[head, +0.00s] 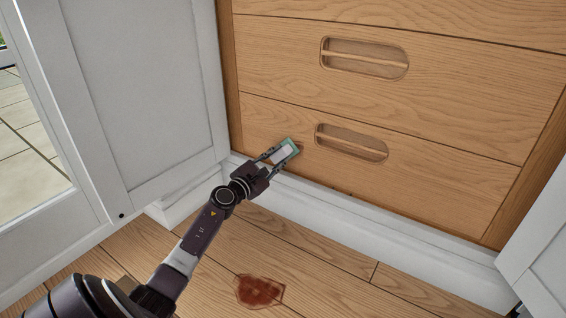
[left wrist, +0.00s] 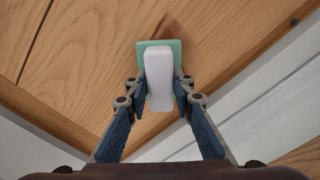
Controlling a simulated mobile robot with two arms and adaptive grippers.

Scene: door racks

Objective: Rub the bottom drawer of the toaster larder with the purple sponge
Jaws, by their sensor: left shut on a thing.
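The bottom drawer (head: 430,190) of the wooden larder is shut, with an oval recessed handle (head: 351,143). My left gripper (head: 279,157) is shut on a sponge (head: 288,150) at the drawer's left end, left of the handle. In the left wrist view the sponge (left wrist: 159,75) has a pale, whitish-lavender body and a green pad on its far side. The green pad faces the drawer front (left wrist: 85,60) and appears to be against it or very close. A brownish mark (left wrist: 165,27) shows on the wood just beyond the sponge. My right gripper is out of view.
Another drawer (head: 450,85) sits above, shut. White cabinet doors stand open at left (head: 145,95) and right (head: 545,240). A white plinth (head: 400,248) runs below the drawer. A reddish-brown stain (head: 259,291) lies on the wooden floor.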

